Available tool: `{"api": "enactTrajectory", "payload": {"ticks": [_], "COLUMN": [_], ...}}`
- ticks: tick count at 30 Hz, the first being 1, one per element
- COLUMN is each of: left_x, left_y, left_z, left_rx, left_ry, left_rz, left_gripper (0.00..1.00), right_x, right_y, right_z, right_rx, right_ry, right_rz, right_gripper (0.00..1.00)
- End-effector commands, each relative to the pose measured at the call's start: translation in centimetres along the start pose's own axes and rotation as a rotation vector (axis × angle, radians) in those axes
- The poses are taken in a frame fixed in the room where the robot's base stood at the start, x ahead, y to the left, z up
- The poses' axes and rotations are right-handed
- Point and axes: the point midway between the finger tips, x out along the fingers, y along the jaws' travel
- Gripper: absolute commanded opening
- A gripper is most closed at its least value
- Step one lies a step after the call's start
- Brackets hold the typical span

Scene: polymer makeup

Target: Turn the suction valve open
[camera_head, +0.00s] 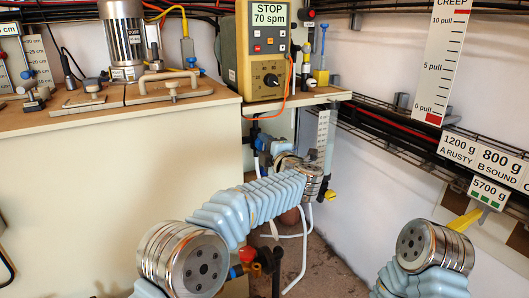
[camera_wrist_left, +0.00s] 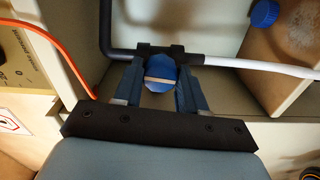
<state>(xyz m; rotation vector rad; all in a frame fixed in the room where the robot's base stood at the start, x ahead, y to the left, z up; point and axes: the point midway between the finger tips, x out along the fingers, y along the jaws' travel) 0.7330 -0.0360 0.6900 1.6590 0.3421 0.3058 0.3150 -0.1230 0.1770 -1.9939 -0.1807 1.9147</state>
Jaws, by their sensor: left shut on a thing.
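The suction valve's blue knob (camera_wrist_left: 161,71) is in the left wrist view, with a pale stripe across its face. The stripe runs roughly along the line of the pipe. The knob sits below a black fitting (camera_wrist_left: 172,50) that joins a black pipe on the left and a white tube (camera_wrist_left: 265,66) on the right. My left gripper (camera_wrist_left: 160,82) is shut on the knob, with a dark blue finger on each side. In the head view my left arm reaches to the recess below the pump, and its wrist mostly hides the gripper there. My right gripper is out of view.
The yellow pump box (camera_head: 264,50) reading "STOP 70 spm" stands on the shelf above. An orange cable (camera_wrist_left: 62,55) hangs left of the valve in the left wrist view. A brown box (camera_wrist_left: 285,75) with a blue cap is on the right. A cable tray runs along the right wall.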

Motion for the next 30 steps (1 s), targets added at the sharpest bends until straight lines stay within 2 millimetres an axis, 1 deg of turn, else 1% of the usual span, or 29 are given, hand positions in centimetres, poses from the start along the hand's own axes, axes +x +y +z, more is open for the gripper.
{"api": "enactTrajectory", "payload": {"ticks": [1,9,25,26,30], "left_x": [-0.04,-0.06,-0.06,-0.06,-0.05], "left_y": [-0.34,-0.23,-0.17,-0.18,-0.13], "left_z": [0.09,0.10,0.10,0.10,0.07], "left_rx": [-0.024,-0.110,-0.129,-0.129,-0.129], "left_ry": [-0.001,-0.001,-0.001,-0.001,-0.001], "left_rz": [-0.002,-0.003,-0.003,-0.003,-0.002], "left_gripper": [0.10,0.10,0.10,0.45,0.66], "right_x": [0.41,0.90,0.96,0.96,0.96], "right_y": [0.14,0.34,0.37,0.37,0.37], "right_z": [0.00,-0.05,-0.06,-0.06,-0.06], "right_rx": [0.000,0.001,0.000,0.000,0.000], "right_ry": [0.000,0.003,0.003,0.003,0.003], "right_rz": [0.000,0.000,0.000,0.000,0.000], "right_gripper": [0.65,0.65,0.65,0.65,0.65]}}
